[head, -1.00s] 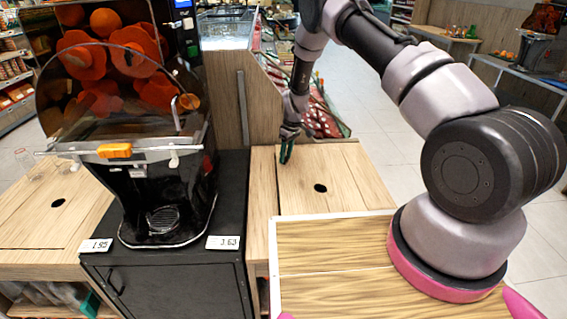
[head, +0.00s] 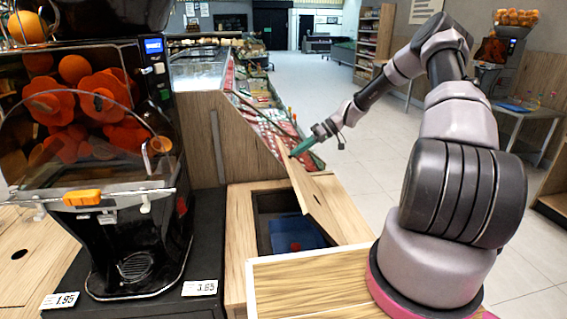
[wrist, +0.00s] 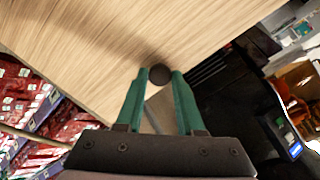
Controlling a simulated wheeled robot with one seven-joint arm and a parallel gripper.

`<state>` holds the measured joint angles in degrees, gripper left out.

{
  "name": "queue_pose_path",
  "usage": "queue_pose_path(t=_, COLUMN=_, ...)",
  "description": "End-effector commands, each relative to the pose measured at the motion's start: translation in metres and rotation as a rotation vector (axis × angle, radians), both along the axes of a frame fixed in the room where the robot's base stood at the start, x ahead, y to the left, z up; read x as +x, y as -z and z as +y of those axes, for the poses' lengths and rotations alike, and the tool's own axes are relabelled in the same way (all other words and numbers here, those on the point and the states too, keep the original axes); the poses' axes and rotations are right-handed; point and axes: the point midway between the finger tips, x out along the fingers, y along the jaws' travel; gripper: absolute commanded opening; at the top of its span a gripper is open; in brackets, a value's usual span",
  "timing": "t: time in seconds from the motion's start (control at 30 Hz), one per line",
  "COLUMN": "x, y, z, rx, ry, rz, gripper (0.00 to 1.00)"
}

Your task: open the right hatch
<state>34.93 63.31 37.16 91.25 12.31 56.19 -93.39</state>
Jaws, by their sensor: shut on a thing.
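The right hatch (head: 318,203) is a light wood lid on the counter to the right of the juicer. It is raised and steeply tilted, and the dark compartment (head: 265,210) beneath is open to view. My gripper (head: 297,151), with green fingers, is at the raised upper edge of the hatch. In the wrist view the hatch (wrist: 130,35) fills the upper part, with its dark round hole (wrist: 160,74) between the fingertips of my gripper (wrist: 161,80). My gripper is shut on the hatch. The exact contact at the fingertips is hard to see.
The orange juicer (head: 130,235) stands left of the opening on a black cabinet. Inside the compartment is something blue (head: 290,237) with a red spot. A sloped display of red packs (head: 265,130) lies behind the hatch. Open floor (head: 370,175) is to the right.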

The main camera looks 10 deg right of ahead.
Motion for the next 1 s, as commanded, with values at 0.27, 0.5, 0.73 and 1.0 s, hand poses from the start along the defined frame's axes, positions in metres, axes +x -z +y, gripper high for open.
queue_pose_path(t=0.27, x=0.000, y=-0.022, z=-0.067, rx=0.243, ry=0.006, rz=0.001, gripper=0.00)
queue_pose_path(t=0.5, x=0.000, y=-0.028, z=-0.108, rx=0.391, ry=0.004, rz=0.001, gripper=0.00)
queue_pose_path(t=0.73, x=0.000, y=-0.029, z=-0.129, rx=0.468, ry=0.001, rz=0.002, gripper=0.00)
queue_pose_path(t=1.0, x=-0.001, y=-0.029, z=-0.136, rx=0.492, ry=-0.001, rz=0.002, gripper=0.00)
